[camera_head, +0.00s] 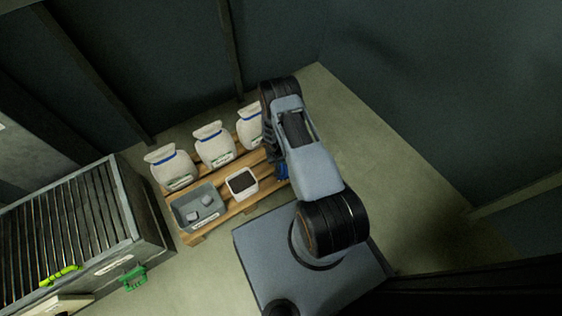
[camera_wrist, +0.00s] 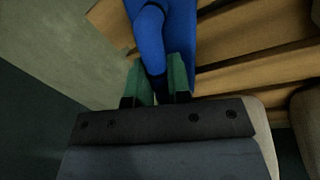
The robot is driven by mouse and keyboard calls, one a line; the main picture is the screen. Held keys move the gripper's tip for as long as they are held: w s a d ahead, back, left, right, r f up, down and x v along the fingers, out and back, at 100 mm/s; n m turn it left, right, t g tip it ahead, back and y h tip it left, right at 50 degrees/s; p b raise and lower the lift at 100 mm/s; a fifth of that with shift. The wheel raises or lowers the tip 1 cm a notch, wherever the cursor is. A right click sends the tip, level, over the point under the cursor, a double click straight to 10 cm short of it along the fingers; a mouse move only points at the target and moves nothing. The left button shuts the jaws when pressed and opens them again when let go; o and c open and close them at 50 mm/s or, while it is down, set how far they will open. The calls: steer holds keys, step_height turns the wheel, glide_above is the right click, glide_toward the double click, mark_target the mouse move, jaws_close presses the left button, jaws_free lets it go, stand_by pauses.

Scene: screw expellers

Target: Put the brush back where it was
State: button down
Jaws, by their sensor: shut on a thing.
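The blue brush (camera_wrist: 165,28) fills the top middle of the wrist view. Its narrow part passes between the green fingertips of my gripper (camera_wrist: 159,75), which is shut on it. In the head view a small blue bit of the brush (camera_head: 282,172) shows beside my arm, over the right end of the wooden pallet (camera_head: 208,224). The brush's bristles are not clearly seen, and my arm hides most of the gripper there. I cannot tell whether the brush touches the pallet.
Three white sacks (camera_head: 214,146) stand along the pallet's back. In front are a grey bin (camera_head: 181,216) with grey pieces and a white tub (camera_head: 233,191) with dark contents. A slatted machine (camera_head: 137,212) stands left. Floor (camera_head: 385,160) to the right is clear up to the wall.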

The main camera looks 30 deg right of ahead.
steer(key=shift+f, duration=0.2)
steer(key=c, duration=1.1)
jaws_free()
steer(key=shift+o, duration=0.2)
steer(key=shift+r, duration=0.1)
step_height(320, 180, up, 12)
steer(key=a+p, duration=0.2)
steer(key=p, duration=0.2)
steer(key=shift+w, duration=0.3)
steer(key=shift+a, duration=0.1)
